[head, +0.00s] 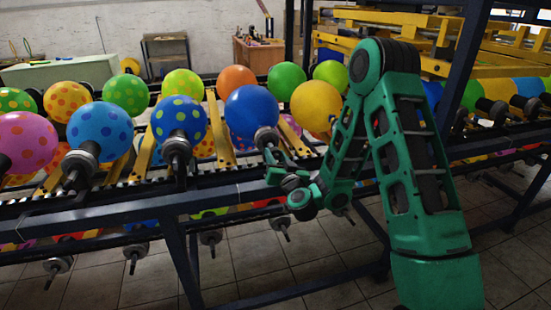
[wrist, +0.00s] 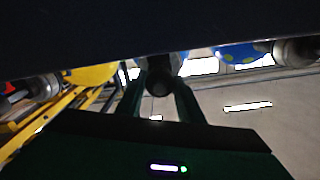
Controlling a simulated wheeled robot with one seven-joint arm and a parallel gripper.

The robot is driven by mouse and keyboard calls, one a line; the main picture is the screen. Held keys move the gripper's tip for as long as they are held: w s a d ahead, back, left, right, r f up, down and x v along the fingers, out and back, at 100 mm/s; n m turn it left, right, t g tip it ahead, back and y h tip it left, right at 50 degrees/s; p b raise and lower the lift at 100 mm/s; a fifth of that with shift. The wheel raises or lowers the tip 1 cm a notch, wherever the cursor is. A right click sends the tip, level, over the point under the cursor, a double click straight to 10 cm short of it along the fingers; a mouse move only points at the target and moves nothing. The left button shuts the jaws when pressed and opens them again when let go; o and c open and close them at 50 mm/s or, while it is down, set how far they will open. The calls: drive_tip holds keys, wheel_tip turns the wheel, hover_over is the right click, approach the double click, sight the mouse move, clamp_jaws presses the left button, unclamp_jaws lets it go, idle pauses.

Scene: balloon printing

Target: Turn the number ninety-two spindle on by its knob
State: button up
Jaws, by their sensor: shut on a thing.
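My green gripper (head: 274,155) is at the front end of a dark spindle (head: 266,137) that carries a plain blue balloon (head: 251,107). In the wrist view my two fingers (wrist: 159,88) stand on either side of the dark round knob (wrist: 159,80) and are shut on it. The knob's front face shows between them. In the head view the knob is mostly hidden by my fingers. No number can be read on any spindle, so I cannot tell which one is ninety-two.
Other spindles with balloons stand along the rack, such as a spotted blue one (head: 179,119) to the left and a yellow one (head: 316,105) to the right. The rack's dark front rail (head: 110,211) runs below them. Tiled floor (head: 245,262) shows beneath.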

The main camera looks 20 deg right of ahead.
drive_tip(key=m, duration=0.6)
drive_tip(key=shift+s+a+f, duration=0.1)
drive_tip(key=shift+a, duration=0.2)
drive_tip(key=m, duration=0.6)
idle(0.4)
drive_tip(key=o, duration=1.1)
drive_tip(key=shift+d, duration=0.1)
